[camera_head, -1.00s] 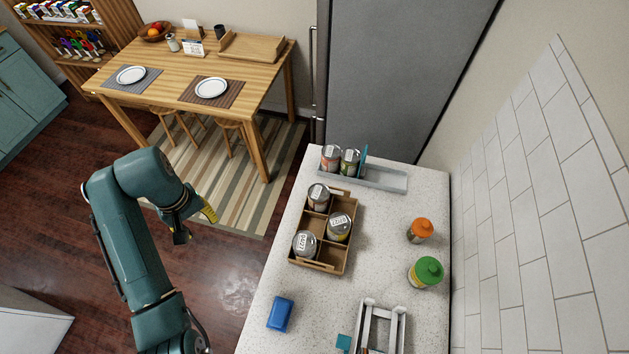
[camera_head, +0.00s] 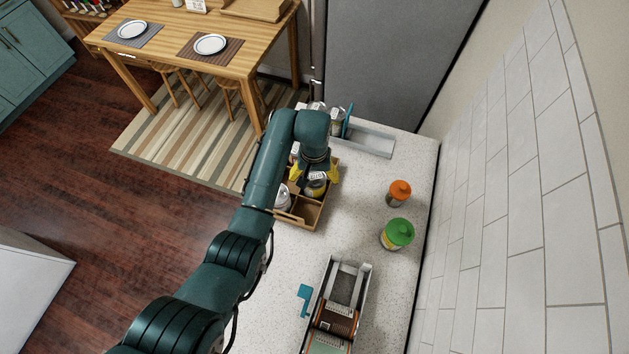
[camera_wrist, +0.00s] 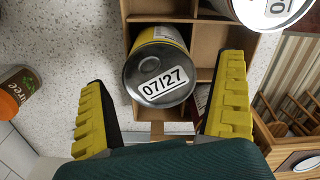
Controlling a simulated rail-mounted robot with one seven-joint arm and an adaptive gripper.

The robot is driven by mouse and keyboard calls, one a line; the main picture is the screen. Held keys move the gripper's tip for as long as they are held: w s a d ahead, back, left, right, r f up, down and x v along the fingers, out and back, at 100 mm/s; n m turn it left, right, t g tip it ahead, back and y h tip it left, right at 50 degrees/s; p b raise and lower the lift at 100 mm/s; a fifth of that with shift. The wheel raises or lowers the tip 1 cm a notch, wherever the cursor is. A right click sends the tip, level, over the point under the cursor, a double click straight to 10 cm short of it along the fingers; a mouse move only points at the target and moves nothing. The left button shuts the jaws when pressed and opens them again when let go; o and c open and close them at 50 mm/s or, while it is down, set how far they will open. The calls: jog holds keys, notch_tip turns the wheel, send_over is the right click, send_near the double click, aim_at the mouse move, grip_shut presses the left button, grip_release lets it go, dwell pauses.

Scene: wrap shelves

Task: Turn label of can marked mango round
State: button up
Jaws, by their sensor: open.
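A can with a yellow side (camera_wrist: 160,36) stands in a compartment of the cardboard box (camera_wrist: 205,42); its silver lid bears a white label reading 07/27. No word mango is legible, so I cannot confirm which can carries it. The same yellow can (camera_head: 316,188) shows under my gripper (camera_head: 315,177) in the head view. My gripper (camera_wrist: 165,88) is open, its yellow-padded fingers spread either side of the can, with no visible contact. Another can (camera_wrist: 277,8) shows at the top right of the wrist view.
A grey tray (camera_head: 372,142) with cans and a teal upright piece stands behind the box. An orange-lidded jar (camera_head: 398,192) and a green-lidded jar (camera_head: 398,234) stand to the right. A metal-sided rack (camera_head: 348,270) is in front. Counter between box and jars is clear.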

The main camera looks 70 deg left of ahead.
jog(key=shift+f, duration=1.55)
jog(key=c, duration=1.3)
jog(key=shift+o, duration=0.2)
jog(key=shift+w+r+n+p, duration=0.15)
jog(key=shift+n+p, duration=0.2)
jog(key=shift+n, duration=0.45)
jog(key=n+p, duration=0.1)
jog(key=n, duration=0.2)
jog(key=n+p, duration=0.1)
jog(key=n, duration=0.5)
jog(key=shift+w+n, duration=0.1)
jog(key=shift+n, duration=0.3)
jog(key=o, duration=1.3)
jog(key=shift+c, duration=0.2)
